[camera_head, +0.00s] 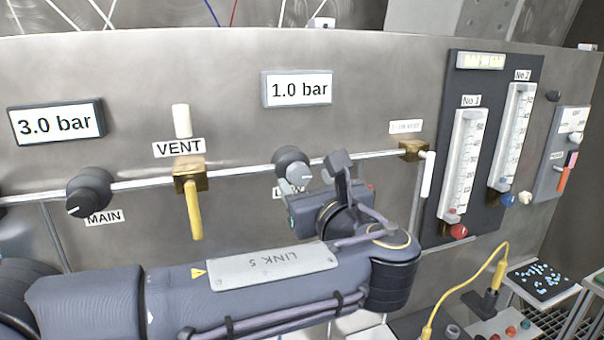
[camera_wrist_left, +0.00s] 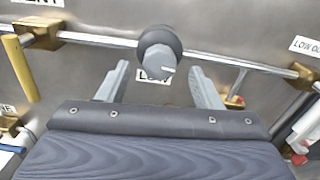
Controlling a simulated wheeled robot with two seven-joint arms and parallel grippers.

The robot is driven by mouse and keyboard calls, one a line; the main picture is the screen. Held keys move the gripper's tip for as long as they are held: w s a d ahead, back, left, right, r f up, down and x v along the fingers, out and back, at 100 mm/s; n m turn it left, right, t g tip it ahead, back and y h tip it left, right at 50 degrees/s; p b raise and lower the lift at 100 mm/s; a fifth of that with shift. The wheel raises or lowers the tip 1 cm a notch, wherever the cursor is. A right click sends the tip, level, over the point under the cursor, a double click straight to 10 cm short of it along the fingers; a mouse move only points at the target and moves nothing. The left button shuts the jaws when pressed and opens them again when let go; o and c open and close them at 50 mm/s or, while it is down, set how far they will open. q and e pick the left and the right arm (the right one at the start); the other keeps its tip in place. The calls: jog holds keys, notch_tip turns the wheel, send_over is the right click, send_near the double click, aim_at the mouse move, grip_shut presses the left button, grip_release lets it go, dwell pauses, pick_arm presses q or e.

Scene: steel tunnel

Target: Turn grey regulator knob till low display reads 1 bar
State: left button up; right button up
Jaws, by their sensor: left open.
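The low regulator knob (camera_head: 291,163) is a dark round knob with a grey face, on the pipe below the low display (camera_head: 297,89), which reads 1.0 bar. In the left wrist view the knob (camera_wrist_left: 160,52) stands ahead of my left gripper (camera_wrist_left: 160,78), centred between its two grey fingers. The fingers are spread, with clear gaps on both sides, and do not touch the knob. In the head view my left gripper (camera_head: 322,183) is just right of and below the knob, and partly hides the LOW label. My right gripper is not in view.
The main knob (camera_head: 89,192) and its 3.0 bar display (camera_head: 56,122) are at left. A yellow vent lever (camera_head: 194,210) hangs between the knobs. Flow tubes (camera_head: 463,165) and a white-handled valve (camera_head: 427,175) stand at right. A yellow cable (camera_head: 463,275) lies lower right.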

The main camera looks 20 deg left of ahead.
aim_at(301, 176)
pick_arm(q)
jog(key=shift+x, duration=1.7)
jog(key=shift+c, duration=0.2)
jog(key=c, duration=0.9)
jog(key=shift+r+m+p, duration=0.25)
jog(key=shift+m+p, duration=0.25)
jog(key=shift+p, duration=0.75)
jog(key=shift+c, duration=0.2)
jog(key=shift+f, duration=0.25)
